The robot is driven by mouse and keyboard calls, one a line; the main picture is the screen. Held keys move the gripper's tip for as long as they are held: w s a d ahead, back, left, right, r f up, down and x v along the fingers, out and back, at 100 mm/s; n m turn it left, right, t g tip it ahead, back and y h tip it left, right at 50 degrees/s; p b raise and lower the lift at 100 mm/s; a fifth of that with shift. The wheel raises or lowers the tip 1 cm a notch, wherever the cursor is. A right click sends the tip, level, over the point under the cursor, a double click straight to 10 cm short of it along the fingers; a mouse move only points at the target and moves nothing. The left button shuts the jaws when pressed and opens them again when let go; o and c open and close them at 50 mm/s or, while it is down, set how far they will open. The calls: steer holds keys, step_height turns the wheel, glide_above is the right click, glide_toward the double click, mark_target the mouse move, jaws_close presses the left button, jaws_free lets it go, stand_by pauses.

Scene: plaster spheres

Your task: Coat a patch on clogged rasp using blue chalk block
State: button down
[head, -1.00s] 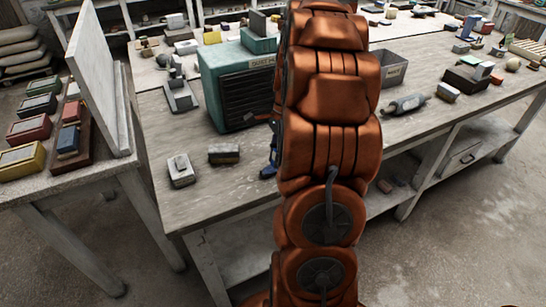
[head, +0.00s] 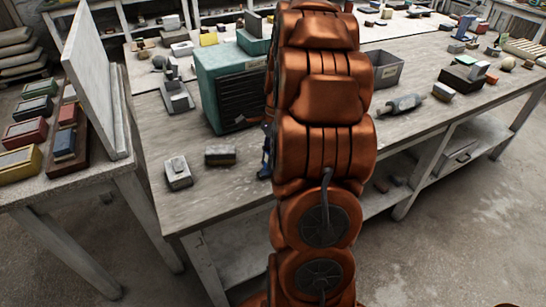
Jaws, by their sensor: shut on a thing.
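My orange arm fills the middle of the head view, and my gripper is hidden behind it. No fingertips show, nor anything between them. I cannot pick out a clogged rasp for certain. A dark blue block (head: 64,144) sits in a brown wooden rack (head: 82,160) on the left side table; I cannot tell whether it is chalk. A narrow blue and dark thing (head: 266,158) shows at the arm's left edge by the near table edge, partly covered; I cannot tell what it is.
A teal drawer cabinet (head: 220,75) stands on the big worktable (head: 215,195). Two small blocks, one grey (head: 178,172) and one dark-topped (head: 220,154), lie in front of it. An upright pale panel (head: 95,75) rises from the side table. A grey bin (head: 388,68) and grey roller (head: 400,105) are right of the arm.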

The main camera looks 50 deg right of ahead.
steer(key=shift+w+a+f, duration=0.1)
steer(key=shift+w+a, duration=0.15)
steer(key=shift+a, duration=0.65)
steer(key=shift+s+d, duration=0.2)
steer(key=shift+d, duration=0.45)
steer(key=shift+s+d, duration=0.25)
steer(key=shift+d, duration=0.35)
steer(key=shift+s+d, duration=0.2)
steer(key=shift+d, duration=0.45)
steer(key=shift+a+p, duration=0.1)
steer(key=shift+p, duration=0.2)
steer(key=shift+w+a+r, duration=0.4)
steer(key=shift+a+r, duration=0.35)
steer(key=shift+a, duration=0.1)
steer(key=shift+f, duration=0.3)
steer(key=shift+f, duration=0.4)
